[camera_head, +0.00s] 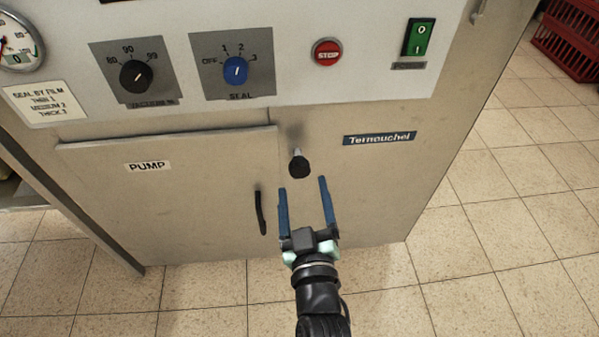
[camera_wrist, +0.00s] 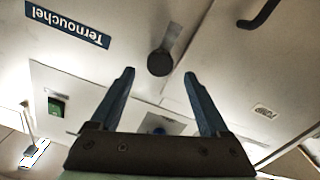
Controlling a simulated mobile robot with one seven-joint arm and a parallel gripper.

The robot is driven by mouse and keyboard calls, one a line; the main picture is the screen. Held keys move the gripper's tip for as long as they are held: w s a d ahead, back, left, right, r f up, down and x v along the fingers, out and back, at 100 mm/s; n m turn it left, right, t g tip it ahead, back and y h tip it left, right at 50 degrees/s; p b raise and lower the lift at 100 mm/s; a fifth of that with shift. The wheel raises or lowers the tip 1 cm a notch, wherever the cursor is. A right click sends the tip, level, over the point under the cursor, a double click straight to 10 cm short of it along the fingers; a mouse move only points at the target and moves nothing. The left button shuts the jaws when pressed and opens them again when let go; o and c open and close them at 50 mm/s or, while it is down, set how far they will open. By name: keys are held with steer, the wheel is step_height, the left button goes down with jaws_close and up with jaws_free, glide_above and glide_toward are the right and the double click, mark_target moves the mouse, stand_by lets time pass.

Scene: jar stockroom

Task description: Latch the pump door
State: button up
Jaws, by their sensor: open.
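The pump door (camera_head: 165,195) is the beige panel labelled PUMP on the machine's front, with a black bar handle (camera_head: 260,212) near its right edge. It looks closed or nearly flush; I cannot tell exactly. The latch, a black knob (camera_head: 299,165) on a short metal arm, sits just right of the door's upper right edge. In the wrist view the knob (camera_wrist: 160,62) is ahead of the fingertips, between their lines. My gripper (camera_head: 303,185) has blue fingers, open and empty, just below the knob and apart from it. It also shows in the wrist view (camera_wrist: 159,75).
Above the door is a control panel with a black dial (camera_head: 136,76), a blue seal dial (camera_head: 235,71), a red stop button (camera_head: 327,52) and a green switch (camera_head: 418,37). Tiled floor (camera_head: 500,200) lies clear to the right. A red crate (camera_head: 570,38) stands at the back right.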

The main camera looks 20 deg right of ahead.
mark_target(300, 173)
steer(key=shift+x, duration=2.85)
jaws_close()
